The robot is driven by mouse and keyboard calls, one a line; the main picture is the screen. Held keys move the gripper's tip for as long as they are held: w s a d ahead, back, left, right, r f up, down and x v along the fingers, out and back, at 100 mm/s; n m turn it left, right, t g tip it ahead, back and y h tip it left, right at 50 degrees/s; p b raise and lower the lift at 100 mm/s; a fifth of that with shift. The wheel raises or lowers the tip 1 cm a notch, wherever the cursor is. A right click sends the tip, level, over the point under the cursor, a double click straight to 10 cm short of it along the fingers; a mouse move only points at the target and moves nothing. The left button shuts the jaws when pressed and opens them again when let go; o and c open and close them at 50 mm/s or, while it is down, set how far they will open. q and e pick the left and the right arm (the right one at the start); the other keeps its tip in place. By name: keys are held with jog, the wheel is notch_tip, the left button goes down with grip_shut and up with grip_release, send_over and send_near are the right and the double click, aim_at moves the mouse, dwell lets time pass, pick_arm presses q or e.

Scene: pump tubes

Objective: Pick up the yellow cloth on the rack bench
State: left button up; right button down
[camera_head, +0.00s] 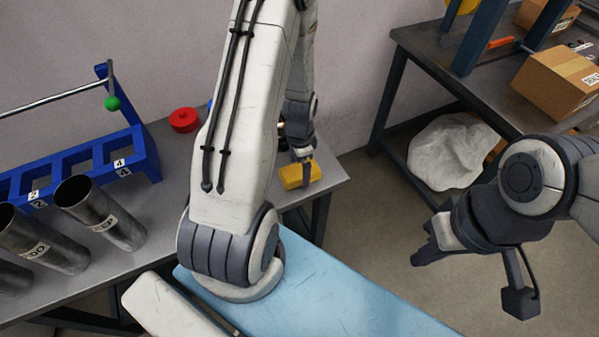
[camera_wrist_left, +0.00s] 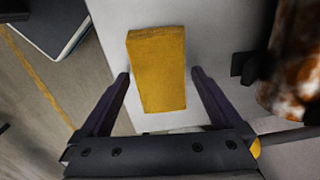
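The yellow cloth (camera_head: 296,176) is a small block-like piece lying near the right end of the grey rack bench (camera_head: 328,176). In the left wrist view the cloth (camera_wrist_left: 157,70) lies lengthwise between the fingers of my left gripper (camera_wrist_left: 160,76). This gripper is open, with one finger on each side of the cloth and a visible gap at both sides. In the head view my left gripper (camera_head: 304,158) is at the cloth, partly covering it. My right gripper (camera_head: 430,246) hangs over the floor at the right, away from the bench; its finger opening is unclear.
A blue rack (camera_head: 146,150) and several metal tubes (camera_head: 100,215) stand on the bench's left part. A red ring (camera_head: 184,120) lies at its back. A rusty, mottled object (camera_wrist_left: 296,70) is right of the cloth. Another table (camera_head: 425,50) holds cardboard boxes (camera_head: 560,82).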

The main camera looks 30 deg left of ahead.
pick_arm(q)
jog(key=c, duration=1)
jog(key=shift+r, duration=0.45)
jog(key=r, duration=0.3)
jog(key=shift+w+d+r, duration=0.15)
jog(key=shift+d+r, duration=0.2)
jog(key=shift+r, duration=0.05)
jog(key=w+d+r, duration=0.1)
jog(key=d+r, duration=0.1)
jog(key=d, duration=0.1)
jog(key=d+r, duration=0.2)
jog(key=d, duration=0.2)
jog(key=w+d+r, duration=0.1)
jog(key=d+r, duration=0.1)
jog(key=d, duration=0.1)
jog(key=shift+w+d+r, duration=0.2)
jog(key=shift+w+d, duration=0.1)
